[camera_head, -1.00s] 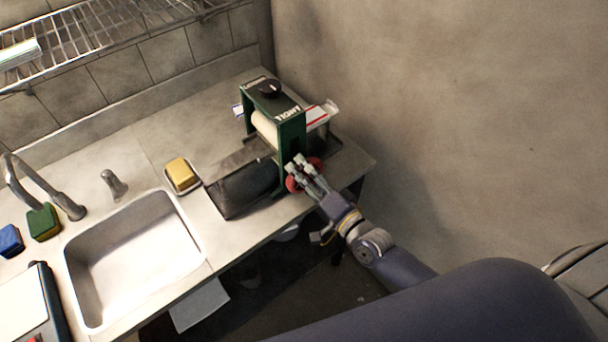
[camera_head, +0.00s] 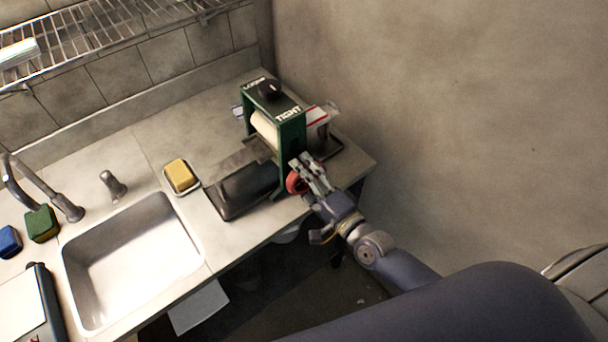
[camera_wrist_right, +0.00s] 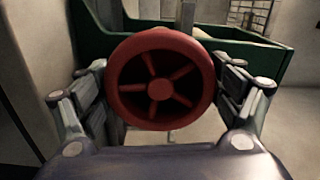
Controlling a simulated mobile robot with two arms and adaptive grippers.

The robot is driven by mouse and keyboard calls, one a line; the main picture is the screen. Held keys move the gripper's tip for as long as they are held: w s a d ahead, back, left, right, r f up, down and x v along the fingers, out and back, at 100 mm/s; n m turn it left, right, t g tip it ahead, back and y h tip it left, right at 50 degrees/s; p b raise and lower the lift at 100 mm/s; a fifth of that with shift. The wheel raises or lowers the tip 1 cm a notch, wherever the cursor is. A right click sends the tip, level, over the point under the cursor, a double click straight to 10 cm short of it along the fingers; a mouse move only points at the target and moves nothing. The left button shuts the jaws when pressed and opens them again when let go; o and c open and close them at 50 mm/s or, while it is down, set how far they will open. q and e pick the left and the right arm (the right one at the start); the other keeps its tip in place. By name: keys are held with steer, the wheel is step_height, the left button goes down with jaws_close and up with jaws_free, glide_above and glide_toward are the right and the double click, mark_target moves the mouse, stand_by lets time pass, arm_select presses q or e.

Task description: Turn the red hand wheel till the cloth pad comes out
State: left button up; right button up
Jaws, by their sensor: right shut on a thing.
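The red hand wheel (camera_head: 294,183) is on the near right side of the green wringer (camera_head: 291,128). In the right wrist view the red wheel (camera_wrist_right: 160,80) fills the middle, with its spokes facing me. My right gripper (camera_head: 304,166) is at the wheel, and its fingers lie on both sides of the rim, shut on it. A pale roller (camera_head: 264,127) shows inside the green frame. A white cloth with a red stripe (camera_head: 318,116) sticks out behind the frame, over a dark tray. My left gripper is not in view.
A dark basin (camera_head: 245,190) stands in front of the wringer. A yellow sponge (camera_head: 180,175) lies on a dish beside the sink (camera_head: 135,255). Green (camera_head: 42,223) and blue (camera_head: 9,241) sponges are at the left. A wall rises on the right.

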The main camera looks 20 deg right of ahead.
steer(key=o, duration=0.9)
steer(key=shift+w, duration=0.1)
steer(key=shift+s+d+f, duration=0.1)
steer(key=shift+s+d, duration=0.05)
steer(key=shift+s, duration=0.4)
steer(key=v, duration=1.1)
